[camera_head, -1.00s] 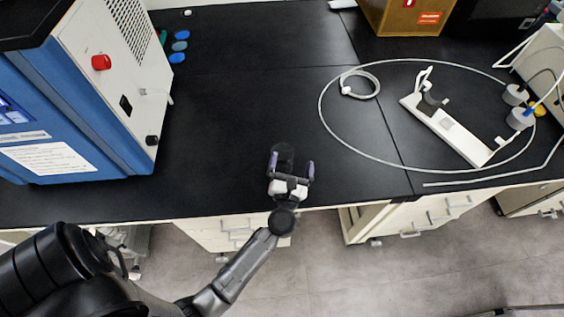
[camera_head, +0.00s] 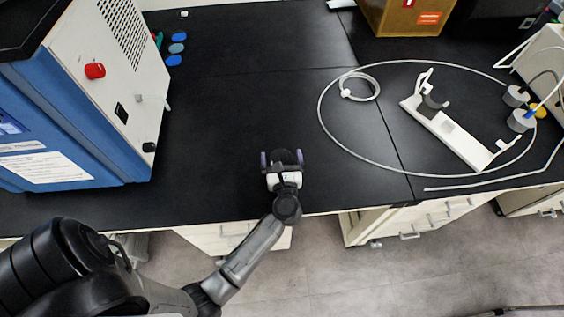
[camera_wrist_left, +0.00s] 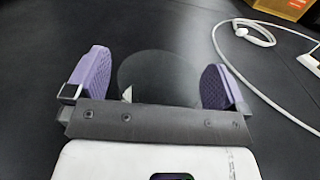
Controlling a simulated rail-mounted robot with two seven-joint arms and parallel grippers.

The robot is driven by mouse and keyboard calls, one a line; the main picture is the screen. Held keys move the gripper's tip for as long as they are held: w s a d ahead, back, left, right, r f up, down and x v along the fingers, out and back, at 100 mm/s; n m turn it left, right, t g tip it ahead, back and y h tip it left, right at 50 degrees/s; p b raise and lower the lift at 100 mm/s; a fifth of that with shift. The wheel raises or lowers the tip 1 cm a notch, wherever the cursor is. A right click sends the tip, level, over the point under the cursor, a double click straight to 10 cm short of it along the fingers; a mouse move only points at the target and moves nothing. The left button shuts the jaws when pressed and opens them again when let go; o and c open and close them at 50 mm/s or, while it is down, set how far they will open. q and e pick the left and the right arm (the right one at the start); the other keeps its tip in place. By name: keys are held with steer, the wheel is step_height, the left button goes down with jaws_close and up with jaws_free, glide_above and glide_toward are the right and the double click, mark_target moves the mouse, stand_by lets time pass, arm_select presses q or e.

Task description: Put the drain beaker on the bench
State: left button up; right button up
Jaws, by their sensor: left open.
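The drain beaker looks like a dark, see-through round thing (camera_head: 287,156) on the black bench (camera_head: 235,110), near its front edge. It also shows as a faint dark disc (camera_wrist_left: 158,72) in the left wrist view. My left gripper (camera_head: 282,159) is open, with one purple-padded finger on each side of the beaker. In the left wrist view the left gripper (camera_wrist_left: 156,76) shows a visible gap on the right between finger and beaker. The beaker's faint outline makes its height and base hard to tell. My right gripper is not in view.
The blue and white freeze dryer (camera_head: 95,95) stands at the left. A white stand (camera_head: 445,128) and a looped tube (camera_head: 322,110) lie at the right. Blue caps (camera_head: 175,60) lie at the back left. The bench between dryer and tube is mostly clear.

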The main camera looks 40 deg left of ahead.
arm_select(q)
steer(key=shift+s+d+f, duration=0.1)
steer(key=shift+d, duration=0.1)
steer(key=shift+c, duration=0.8)
steer(key=c, duration=0.9)
